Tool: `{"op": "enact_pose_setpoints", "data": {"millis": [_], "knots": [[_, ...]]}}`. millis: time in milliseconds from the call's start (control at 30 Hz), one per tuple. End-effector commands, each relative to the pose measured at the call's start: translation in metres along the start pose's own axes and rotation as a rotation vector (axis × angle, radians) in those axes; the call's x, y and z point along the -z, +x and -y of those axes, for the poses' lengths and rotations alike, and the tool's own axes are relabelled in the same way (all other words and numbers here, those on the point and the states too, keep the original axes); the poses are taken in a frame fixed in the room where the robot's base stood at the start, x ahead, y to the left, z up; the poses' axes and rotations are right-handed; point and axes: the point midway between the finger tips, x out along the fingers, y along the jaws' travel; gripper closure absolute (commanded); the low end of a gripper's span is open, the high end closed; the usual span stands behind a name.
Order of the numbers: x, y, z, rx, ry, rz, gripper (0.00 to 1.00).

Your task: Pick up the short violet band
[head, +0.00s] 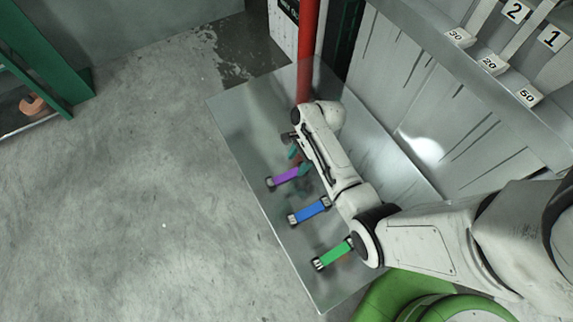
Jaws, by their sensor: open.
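The violet band (286,176) lies slantwise on a shiny metal table (238,112), with a dark end piece at its left end. Its right end is close to my arm in the picture. A blue band (311,210) and a green band (335,254) lie nearer, each with a pale metal-looking end at the left. My gripper (289,138) shows small and dark at the far end of my arm, beyond the violet band and apart from it. It is open. Its fingertips are hard to make out, and my arm covers part of the table.
Small teal patches (294,153) show between my gripper and the violet band; I cannot tell what they are. A red post (307,50) stands at the table's far edge. Grey panels with numbered tags (491,64) rise at the right. The floor at left is clear.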

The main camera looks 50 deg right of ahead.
Motion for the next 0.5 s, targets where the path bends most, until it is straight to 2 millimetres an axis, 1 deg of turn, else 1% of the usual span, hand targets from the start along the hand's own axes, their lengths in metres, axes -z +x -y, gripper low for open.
{"op": "enact_pose_setpoints", "data": {"millis": [33, 100, 267, 500], "knots": [[0.0, 0.009, 0.0, -0.002, -0.001, 0.0, 0.4], [0.0, 0.015, 0.001, -0.001, -0.002, 0.0, 0.4], [0.0, 0.025, 0.002, 0.001, -0.003, -0.001, 0.4], [0.001, 0.059, 0.008, -0.001, -0.004, -0.001, 0.4]]}}
